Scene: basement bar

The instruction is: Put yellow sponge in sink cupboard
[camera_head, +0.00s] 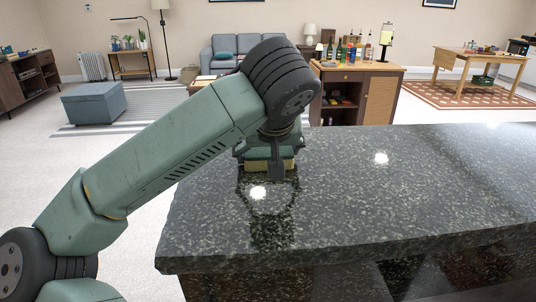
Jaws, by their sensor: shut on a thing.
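The yellow sponge (256,166) is at the far left part of the dark granite counter (400,190). It has a green upper layer. My gripper (268,165) points down and is shut on the sponge, with a dark finger in front of it. The sponge is at or just above the counter top; I cannot tell whether it touches. My arm comes in from the lower left and hides part of the room behind. No sink cupboard can be made out in this view.
The counter top is bare to the right of my gripper, with bright light reflections. Beyond it stand a wooden cabinet (380,92) with bottles (350,52) on top, a grey sofa (222,50), a blue-grey ottoman (95,105) and a wooden table (470,60). Open floor lies at left.

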